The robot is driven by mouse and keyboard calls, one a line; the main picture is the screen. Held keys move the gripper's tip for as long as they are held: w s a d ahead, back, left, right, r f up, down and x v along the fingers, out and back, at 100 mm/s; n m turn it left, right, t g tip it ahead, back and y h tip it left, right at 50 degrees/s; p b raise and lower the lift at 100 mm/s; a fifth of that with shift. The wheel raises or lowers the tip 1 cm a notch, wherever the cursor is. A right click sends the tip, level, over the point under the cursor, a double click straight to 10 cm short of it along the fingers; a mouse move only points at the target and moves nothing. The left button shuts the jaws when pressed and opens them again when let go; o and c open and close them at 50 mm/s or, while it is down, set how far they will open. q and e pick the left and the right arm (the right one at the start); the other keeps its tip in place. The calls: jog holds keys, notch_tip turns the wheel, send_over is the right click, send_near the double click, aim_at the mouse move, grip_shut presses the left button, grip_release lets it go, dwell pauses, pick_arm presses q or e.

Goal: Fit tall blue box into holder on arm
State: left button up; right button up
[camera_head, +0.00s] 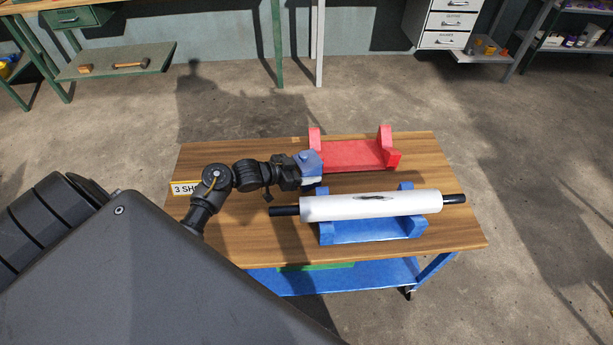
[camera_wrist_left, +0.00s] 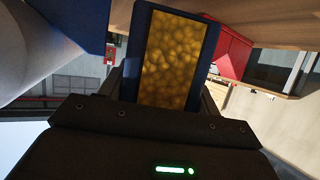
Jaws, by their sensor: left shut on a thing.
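My left gripper (camera_head: 304,177) is shut on the blue box (camera_head: 309,161) over the wooden table, at the left end of the red cradle. In the left wrist view the blue box (camera_wrist_left: 213,48) fills the space between the fingers and shows a yellow, bubbly-textured face. I cannot tell whether the box touches the table or the red cradle. Its lower part is hidden by the gripper. I cannot make out a holder on an arm. My right gripper is not in view.
A white roller (camera_head: 340,207) with black ends lies in a blue cradle (camera_head: 372,237), just in front of my left gripper. A red cradle (camera_head: 357,153) stands behind it. The wooden table (camera_head: 452,225) is bare at the right. A label (camera_head: 184,189) sits at its left edge.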

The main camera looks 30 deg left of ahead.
pick_arm(q)
jog(key=shift+f, duration=1.45)
jog(key=shift+f, duration=0.15)
jog(key=o, duration=0.9)
jog(key=shift+o, duration=0.2)
